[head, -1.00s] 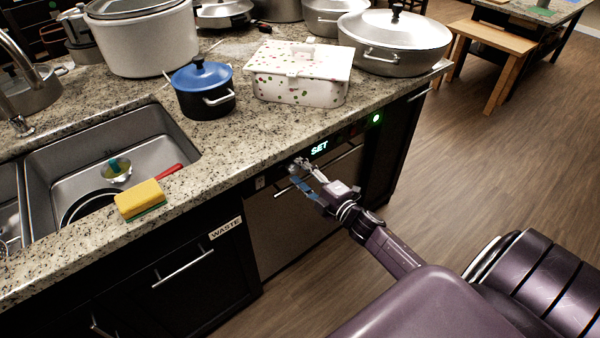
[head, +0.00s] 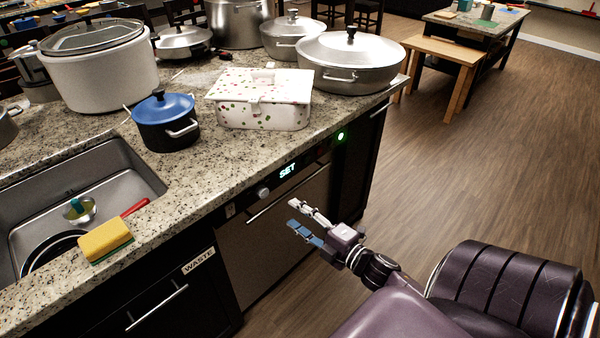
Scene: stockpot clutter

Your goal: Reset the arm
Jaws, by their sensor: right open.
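My right gripper (head: 305,222) is open and empty. It hangs in front of the dishwasher (head: 270,235), below the counter edge and apart from it, with one pale finger and one blue finger spread. The dishwasher panel shows "SET" and a green light (head: 340,136), with a round knob to the left of the text. My right arm comes in from the lower right. My left gripper is not in view.
The granite counter (head: 215,160) holds a blue-lidded pot (head: 166,122), a speckled box (head: 262,100), a large silver pan (head: 350,65) and other cookware. A sponge (head: 105,241) lies by the sink (head: 95,185). The wooden floor (head: 450,160) at right is clear.

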